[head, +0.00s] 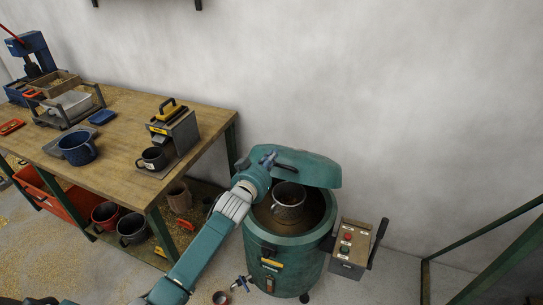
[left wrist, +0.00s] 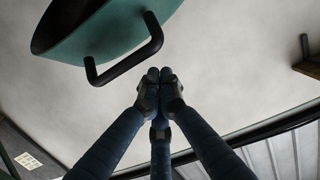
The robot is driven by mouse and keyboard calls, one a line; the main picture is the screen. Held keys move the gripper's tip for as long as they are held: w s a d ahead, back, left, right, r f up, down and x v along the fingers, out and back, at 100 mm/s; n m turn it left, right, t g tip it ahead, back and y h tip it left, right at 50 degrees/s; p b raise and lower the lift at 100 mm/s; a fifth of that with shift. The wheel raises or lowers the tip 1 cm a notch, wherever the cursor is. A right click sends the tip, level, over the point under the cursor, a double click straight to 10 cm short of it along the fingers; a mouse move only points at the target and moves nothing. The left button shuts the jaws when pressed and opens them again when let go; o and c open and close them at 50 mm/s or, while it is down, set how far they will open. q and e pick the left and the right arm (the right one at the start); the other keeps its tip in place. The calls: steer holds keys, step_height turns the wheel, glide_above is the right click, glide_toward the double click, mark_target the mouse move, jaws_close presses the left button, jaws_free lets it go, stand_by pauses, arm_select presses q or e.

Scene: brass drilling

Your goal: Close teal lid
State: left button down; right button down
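The teal lid (head: 315,170) stands open, raised at the back of the teal drum (head: 290,262). Its black bar handle (left wrist: 150,45) shows in the left wrist view, with the lid's rim (left wrist: 110,30) beside it. My left gripper (head: 270,158) is at the lid's left side in the head view. In the left wrist view its fingertips (left wrist: 160,75) are together and empty, just below the handle and apart from it in the picture. Any contact with the lid is unclear. A grey metal pot (head: 288,204) sits inside the open drum. My right gripper is not in view.
A control box (head: 350,248) with buttons and a dark lever is at the drum's right. A wooden workbench (head: 110,172) with cups and trays stands at left. A green metal frame (head: 500,262) is at far right. The wall is close behind the drum.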

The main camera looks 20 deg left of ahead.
arm_select(q)
steer(key=shift+s+f, duration=0.35)
steer(key=shift+s, duration=0.05)
steer(key=shift+w+f, duration=0.1)
